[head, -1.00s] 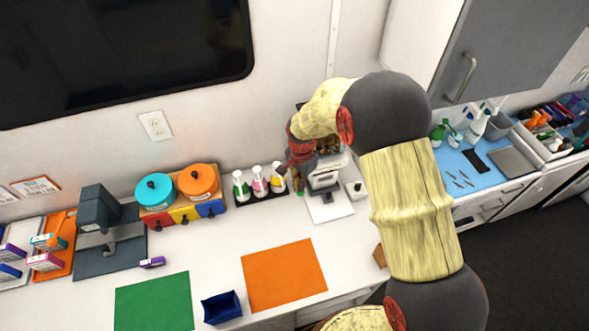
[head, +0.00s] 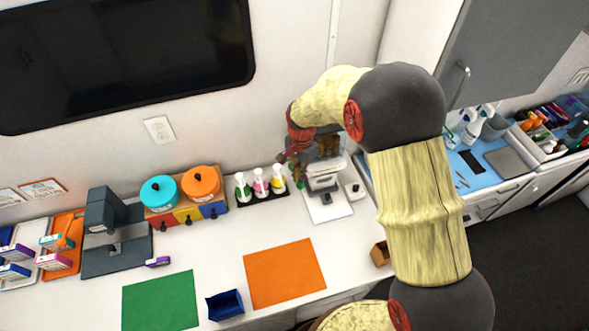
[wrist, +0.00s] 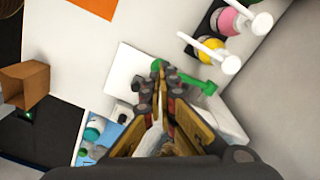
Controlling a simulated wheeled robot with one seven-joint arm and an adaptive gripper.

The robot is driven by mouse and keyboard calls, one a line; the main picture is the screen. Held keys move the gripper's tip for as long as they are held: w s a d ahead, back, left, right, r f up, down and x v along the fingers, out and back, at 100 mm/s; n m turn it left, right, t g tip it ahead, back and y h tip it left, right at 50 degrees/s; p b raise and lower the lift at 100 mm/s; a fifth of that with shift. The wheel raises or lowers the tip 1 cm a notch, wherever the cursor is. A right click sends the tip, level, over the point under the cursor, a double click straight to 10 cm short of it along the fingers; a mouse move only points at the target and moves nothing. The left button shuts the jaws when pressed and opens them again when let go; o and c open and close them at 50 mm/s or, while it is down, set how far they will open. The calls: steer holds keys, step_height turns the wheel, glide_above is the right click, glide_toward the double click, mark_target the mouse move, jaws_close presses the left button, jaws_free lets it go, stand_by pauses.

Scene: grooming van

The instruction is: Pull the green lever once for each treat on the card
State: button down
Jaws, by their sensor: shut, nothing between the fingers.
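The treat dispenser (head: 323,180) stands on the counter near the wall, with brown treats in its upper part and a white base plate (head: 329,208). Its green lever (head: 299,184) shows at its left side. In the wrist view the green lever (wrist: 198,82) runs across just beyond my fingertips. My gripper (head: 284,157) is beside the dispenser's upper left, shut and empty. Its closed fingers (wrist: 166,78) are close to the lever; I cannot tell whether they touch it. My arm hides part of the dispenser. I cannot make out a card showing treats.
An orange mat (head: 284,273), green mat (head: 160,300) and dark blue bin (head: 225,305) lie in front.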

mark_target(300, 187)
steer(key=shift+f, duration=0.1)
stand_by(0.6)
steer(key=shift+f+b, duration=2.15)
steer(key=shift+f, duration=1.5)
steer(key=shift+r, duration=0.1)
steer(key=shift+r+p, duration=2.05)
steer(key=shift+r, duration=1.6)
steer(key=shift+f, duration=0.1)
steer(key=shift+f+b, duration=2.2)
steer(key=shift+f, duration=1.5)
steer(key=shift+r, duration=0.1)
steer(key=shift+r+p, duration=2.15)
steer(key=shift+r, duration=1.55)
